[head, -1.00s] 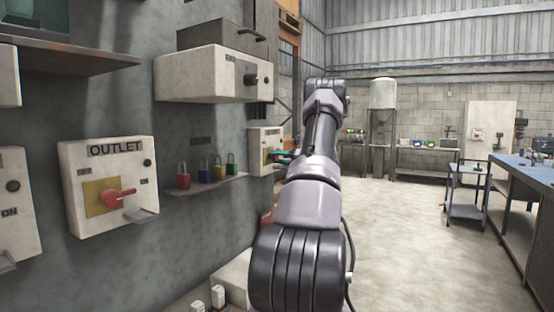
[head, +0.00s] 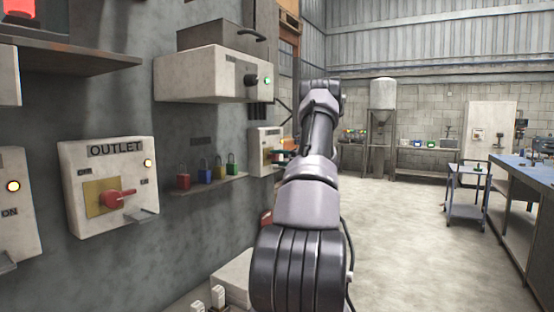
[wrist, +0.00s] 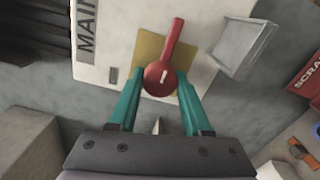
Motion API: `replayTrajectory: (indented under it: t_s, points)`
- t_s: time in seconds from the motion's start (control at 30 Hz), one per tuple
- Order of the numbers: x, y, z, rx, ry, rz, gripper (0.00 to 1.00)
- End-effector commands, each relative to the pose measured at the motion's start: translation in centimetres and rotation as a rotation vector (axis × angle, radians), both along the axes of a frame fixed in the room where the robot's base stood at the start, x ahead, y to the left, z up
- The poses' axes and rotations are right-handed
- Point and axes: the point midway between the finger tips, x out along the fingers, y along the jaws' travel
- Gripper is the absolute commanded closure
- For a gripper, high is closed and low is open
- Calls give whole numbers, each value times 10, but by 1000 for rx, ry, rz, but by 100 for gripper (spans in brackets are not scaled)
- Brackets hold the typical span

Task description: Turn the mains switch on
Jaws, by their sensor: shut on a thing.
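The mains switch box is a pale panel lettered "MAIN" (wrist: 87,28) in the wrist view, with a brass-coloured plate (wrist: 147,48) and a red rotary handle (wrist: 172,42). The handle's round end lies between the teal fingers of my gripper (wrist: 159,86), which is shut on it. Its narrower end points away from my gripper, up in the wrist view. In the head view the box (head: 256,141) is on the left wall, partly hidden by my arm.
An "OUTLET" switch box (head: 120,150) has a lit yellow lamp. Coloured padlocks (head: 206,171) stand on a small ledge (head: 215,184). Above is a box (head: 195,73) with a lit green lamp. A cart (head: 468,190) and blue workbench (head: 525,178) stand right. The floor between is clear.

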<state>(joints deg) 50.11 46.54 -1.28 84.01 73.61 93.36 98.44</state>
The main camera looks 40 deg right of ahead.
Motion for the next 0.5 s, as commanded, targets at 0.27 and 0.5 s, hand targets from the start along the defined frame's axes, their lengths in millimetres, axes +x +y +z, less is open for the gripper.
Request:
replayTrajectory:
  t_s: [0.27, 0.5]
  points:
    - [-1, -1, -1, 2, 1, -2, 28]
    - [0, 0, 0, 1, 0, -1, 21]
